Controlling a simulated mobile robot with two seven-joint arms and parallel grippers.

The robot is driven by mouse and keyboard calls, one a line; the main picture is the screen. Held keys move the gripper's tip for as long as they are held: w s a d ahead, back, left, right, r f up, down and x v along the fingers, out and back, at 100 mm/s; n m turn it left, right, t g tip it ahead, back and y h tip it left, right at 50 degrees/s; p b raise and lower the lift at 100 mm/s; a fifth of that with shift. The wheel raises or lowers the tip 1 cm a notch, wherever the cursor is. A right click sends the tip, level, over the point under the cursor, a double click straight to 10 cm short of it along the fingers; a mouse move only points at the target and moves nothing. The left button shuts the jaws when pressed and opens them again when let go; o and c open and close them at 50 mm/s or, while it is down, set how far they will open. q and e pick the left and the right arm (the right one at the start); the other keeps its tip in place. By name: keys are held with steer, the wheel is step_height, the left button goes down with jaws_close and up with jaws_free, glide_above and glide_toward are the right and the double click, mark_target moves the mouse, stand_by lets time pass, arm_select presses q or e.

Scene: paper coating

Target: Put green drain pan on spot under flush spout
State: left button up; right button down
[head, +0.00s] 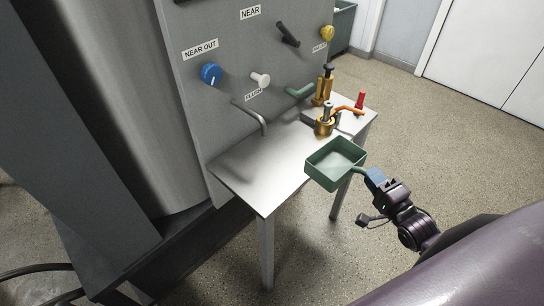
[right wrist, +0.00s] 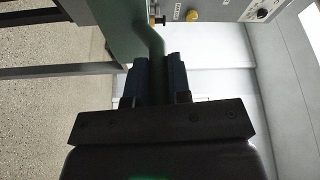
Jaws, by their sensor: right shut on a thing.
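The green drain pan (head: 335,165) is an open, empty rectangular tray with a short handle, held about level near the right front edge of the small steel table. My right gripper (head: 372,176) is shut on its handle; the right wrist view shows the handle between the two blue fingertips (right wrist: 157,75). The pan's green wall (right wrist: 112,25) shows at the top of that view. The flush spout (head: 250,115) is a bent grey pipe on the panel under the FLUSH label, left of the pan. No marked spot is visible on the table below it. My left gripper is not in view.
The steel table (head: 250,177) is bare below the spout. Brass fittings (head: 324,120), an orange-handled valve (head: 346,109) and a red-topped piece (head: 361,99) stand at its back right. The panel carries a blue knob (head: 211,74) and a white knob (head: 261,79).

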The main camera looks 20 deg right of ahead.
steer(key=s+a+y, duration=0.1)
steer(key=s+a, duration=0.3)
steer(key=a, duration=1)
steer(key=shift+n, duration=0.4)
steer(key=w, duration=0.5)
steer(key=w+a, duration=0.1)
steer(key=w, duration=0.5)
steer(key=w+a, duration=0.1)
steer(key=w, duration=0.5)
steer(key=shift+w+r, duration=0.2)
steer(key=shift+f, duration=1.7)
steer(key=shift+f, duration=0.1)
steer(key=c, duration=1.1)
jaws_free()
steer(key=shift+f, duration=0.1)
steer(key=shift+o, duration=0.2)
